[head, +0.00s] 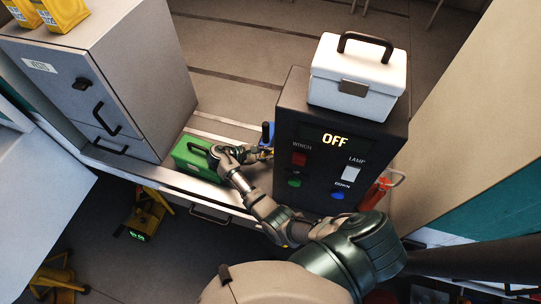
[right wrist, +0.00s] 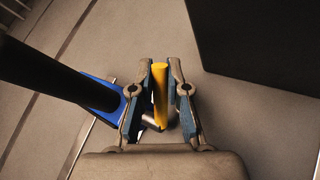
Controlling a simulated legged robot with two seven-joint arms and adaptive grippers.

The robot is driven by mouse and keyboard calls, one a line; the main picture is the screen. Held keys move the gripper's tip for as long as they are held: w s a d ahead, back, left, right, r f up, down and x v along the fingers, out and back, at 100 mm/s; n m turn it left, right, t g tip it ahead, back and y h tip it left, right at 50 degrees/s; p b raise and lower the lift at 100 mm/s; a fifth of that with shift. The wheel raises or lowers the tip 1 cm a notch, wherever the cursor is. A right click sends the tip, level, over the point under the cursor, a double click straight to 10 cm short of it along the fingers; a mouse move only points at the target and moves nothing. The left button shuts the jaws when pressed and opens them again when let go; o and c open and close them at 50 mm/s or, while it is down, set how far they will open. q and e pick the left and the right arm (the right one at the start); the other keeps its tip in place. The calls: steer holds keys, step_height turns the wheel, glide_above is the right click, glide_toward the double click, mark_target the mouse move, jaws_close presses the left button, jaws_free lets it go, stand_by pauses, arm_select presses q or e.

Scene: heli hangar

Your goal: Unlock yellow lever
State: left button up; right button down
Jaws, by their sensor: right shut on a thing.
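The yellow lever (right wrist: 159,88) stands between the two fingers of my right gripper (right wrist: 160,85) in the right wrist view. The fingers are closed on it, one on each side. A short metal part shows at the lever's lower end. The lever is mostly hidden there by the gripper and the box. My left gripper is not in view.
The dark control box (head: 316,158) reads OFF and carries a white case (head: 358,75). A blue part (head: 267,133) is beside the gripper. A green case (head: 194,158) sits left of it. A grey cabinet (head: 150,75) stands further left. A black post (right wrist: 60,75) is close by.

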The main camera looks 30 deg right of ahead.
steer(key=shift+d, duration=0.2)
steer(key=c, duration=1.1)
jaws_free()
steer(key=shift+d, duration=0.1)
steer(key=shift+c, duration=0.2)
steer(key=shift+d, duration=0.25)
steer(key=shift+a, duration=0.1)
steer(key=shift+a+r, duration=0.1)
steer(key=shift+a, duration=0.3)
steer(key=shift+w+a+r, duration=0.1)
steer(key=shift+r, duration=0.15)
steer(key=r, duration=0.9)
steer(key=shift+d, duration=0.3)
steer(key=shift+a+r, duration=0.15)
